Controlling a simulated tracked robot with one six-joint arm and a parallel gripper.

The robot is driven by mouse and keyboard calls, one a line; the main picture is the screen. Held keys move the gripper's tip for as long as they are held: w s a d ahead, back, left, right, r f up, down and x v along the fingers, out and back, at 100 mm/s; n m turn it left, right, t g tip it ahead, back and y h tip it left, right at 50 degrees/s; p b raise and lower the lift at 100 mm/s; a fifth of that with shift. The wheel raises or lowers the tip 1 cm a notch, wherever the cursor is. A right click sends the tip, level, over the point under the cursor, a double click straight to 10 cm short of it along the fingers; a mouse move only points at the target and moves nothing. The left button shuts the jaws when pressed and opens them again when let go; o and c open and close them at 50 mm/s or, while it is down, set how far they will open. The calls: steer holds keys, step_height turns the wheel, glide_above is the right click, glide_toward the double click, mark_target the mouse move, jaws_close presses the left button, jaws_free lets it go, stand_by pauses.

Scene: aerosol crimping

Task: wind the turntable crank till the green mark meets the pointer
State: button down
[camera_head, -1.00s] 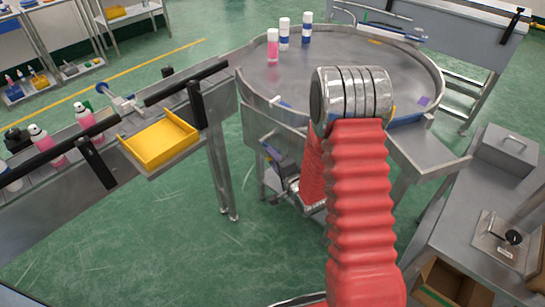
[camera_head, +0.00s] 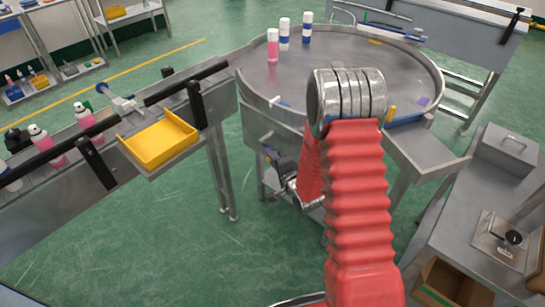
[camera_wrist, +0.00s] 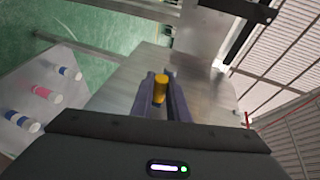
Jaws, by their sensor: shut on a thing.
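The round steel turntable (camera_head: 340,80) stands in the middle of the head view, partly behind my red-sleeved arm. My gripper (camera_wrist: 161,85) is shut on a yellow crank knob (camera_wrist: 160,91) in the wrist view. In the head view my gripper (camera_head: 272,152) is low beside the turntable's near left side, partly behind my arm. The rest of the crank is hidden. A purple patch (camera_head: 424,101) lies on the turntable's right side. I cannot make out the green mark. A small yellow piece (camera_head: 392,113) shows at the near right rim; I cannot tell whether it is the pointer.
One pink bottle (camera_head: 272,45) and two white-and-blue ones stand at the turntable's back left. A conveyor (camera_head: 60,215) with pink bottles and a yellow tray (camera_head: 158,142) is at left. A steel bench (camera_head: 455,230) stands at right. Green floor is open between.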

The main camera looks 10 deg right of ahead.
steer(key=shift+d, duration=0.25)
steer(key=shift+a, duration=0.25)
